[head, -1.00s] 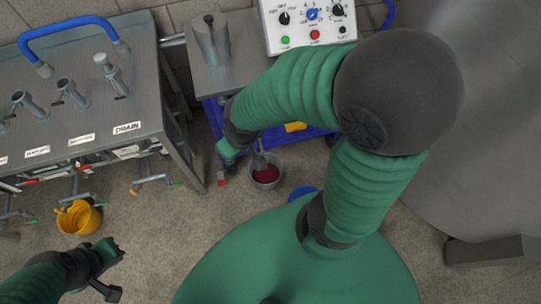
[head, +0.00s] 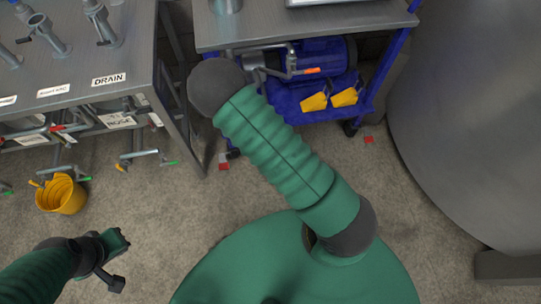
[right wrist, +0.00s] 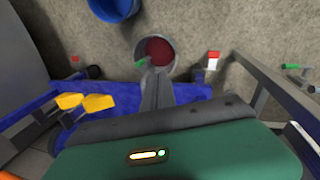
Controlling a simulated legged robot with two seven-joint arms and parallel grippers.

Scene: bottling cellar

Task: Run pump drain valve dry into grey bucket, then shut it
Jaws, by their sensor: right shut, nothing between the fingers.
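The grey bucket (right wrist: 171,44) stands on the floor in the right wrist view, with dark red liquid (right wrist: 157,52) in it. My right gripper (right wrist: 156,74) is shut and empty, its fingers pointing toward the bucket's near rim. A small green lever-like piece (right wrist: 124,66) shows beside the fingertips at the bucket's rim; I cannot tell its setting. No stream is visible. In the head view my right arm hides the bucket and right gripper. The blue pump (head: 325,57) sits below the cart top, with grey pipework (head: 277,62). My left gripper (head: 116,262) hangs over the floor at lower left; its jaws are unclear.
A blue bucket (right wrist: 113,8) stands beyond the grey one. Yellow scoop-like pieces (head: 344,97) are on the blue cart (head: 374,75). A steel bench marked DRAIN (head: 108,79) with valves is at left, a yellow bucket (head: 61,194) below. A large tank (head: 470,110) is at right.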

